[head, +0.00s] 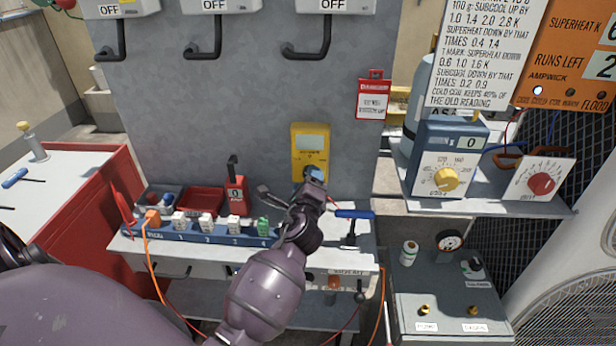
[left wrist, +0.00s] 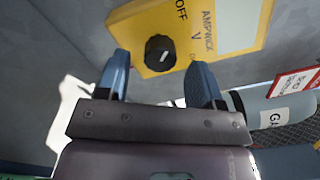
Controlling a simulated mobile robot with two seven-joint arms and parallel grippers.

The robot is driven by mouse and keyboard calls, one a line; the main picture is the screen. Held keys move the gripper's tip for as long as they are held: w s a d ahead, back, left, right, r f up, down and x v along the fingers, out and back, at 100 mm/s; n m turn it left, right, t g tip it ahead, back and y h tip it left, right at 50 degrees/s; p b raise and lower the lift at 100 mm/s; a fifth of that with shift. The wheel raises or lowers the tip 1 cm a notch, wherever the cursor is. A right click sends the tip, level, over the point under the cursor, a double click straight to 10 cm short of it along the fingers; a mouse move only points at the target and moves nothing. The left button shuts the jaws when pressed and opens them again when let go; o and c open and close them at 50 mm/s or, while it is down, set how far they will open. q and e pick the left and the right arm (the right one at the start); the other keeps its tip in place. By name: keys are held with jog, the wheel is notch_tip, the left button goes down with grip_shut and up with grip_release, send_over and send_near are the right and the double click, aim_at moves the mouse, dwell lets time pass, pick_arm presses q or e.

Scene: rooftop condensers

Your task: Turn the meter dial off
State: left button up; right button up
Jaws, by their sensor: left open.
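The yellow meter (head: 311,139) stands upright against the grey panel, at the back of the bench. My left gripper (head: 314,175) is in front of its lower part and hides the dial in the head view. In the left wrist view the meter (left wrist: 225,28) shows a black round dial (left wrist: 159,55) with a short white mark, and the printed words OFF, AMPWICK and V. The mark does not appear to point at OFF. My left gripper (left wrist: 160,72) is open and empty, its two blue fingers apart on either side below the dial. Contact is not visible. My right gripper is not in view.
A blue socket strip (head: 220,235) with several plugs lies along the bench front. A blue gauge box (head: 446,160) is at right.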

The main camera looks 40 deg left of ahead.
pick_arm(q)
jog(key=v, duration=0.8)
jog(key=shift+s, duration=0.2)
jog(key=shift+d, duration=0.1)
